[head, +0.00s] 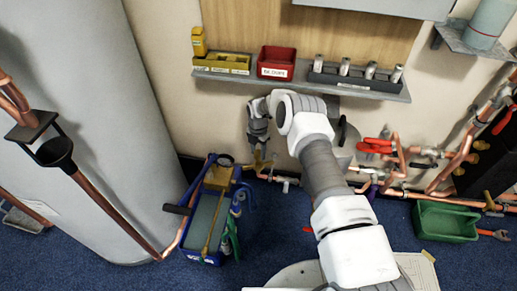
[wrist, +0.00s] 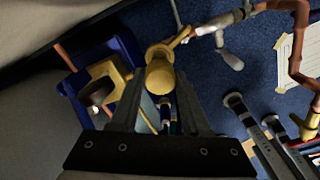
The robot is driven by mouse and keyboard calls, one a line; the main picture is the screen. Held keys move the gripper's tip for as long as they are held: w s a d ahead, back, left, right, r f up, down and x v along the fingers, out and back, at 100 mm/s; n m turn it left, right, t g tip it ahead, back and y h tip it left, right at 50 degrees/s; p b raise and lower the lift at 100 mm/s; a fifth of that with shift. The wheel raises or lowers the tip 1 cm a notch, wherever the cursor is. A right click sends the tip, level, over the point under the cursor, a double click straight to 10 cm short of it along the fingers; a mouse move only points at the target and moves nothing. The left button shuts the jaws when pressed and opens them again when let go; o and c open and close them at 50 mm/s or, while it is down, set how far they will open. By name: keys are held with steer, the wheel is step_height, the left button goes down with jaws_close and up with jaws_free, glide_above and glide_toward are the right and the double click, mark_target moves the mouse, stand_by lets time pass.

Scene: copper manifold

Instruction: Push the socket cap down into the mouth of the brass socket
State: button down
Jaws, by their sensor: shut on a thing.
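My gripper (wrist: 161,84) is shut on a rounded, brass-coloured piece, which I take to be the socket cap (wrist: 160,76). The cap sits between the fingertips in the wrist view. Just beyond it is a brass fitting with a side arm, likely the brass socket (wrist: 183,37). The cap overlaps this fitting in the picture, so its mouth is mostly hidden and I cannot tell whether they touch. In the head view my gripper (head: 259,146) points down by the wall, above a small brass fitting (head: 262,164) on the low pipework. The cap cannot be made out there.
A blue tool caddy (head: 204,258) stands on the floor left of my gripper; it also shows in the wrist view (wrist: 70,84). Copper pipes with red-handled valves (head: 376,146) run along the wall at right. A shelf (head: 300,84) with bins is above. A green crate (head: 445,222) lies right.

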mark_target(258, 159)
steer(key=shift+f, duration=0.4)
stand_by(0.3)
steer(key=shift+f, duration=1.3)
steer(key=shift+f, duration=0.75)
steer(key=shift+c, duration=1.5)
jaws_free()
step_height(258, 159, up, 8)
steer(key=p, duration=0.3)
steer(key=shift+f, duration=0.2)
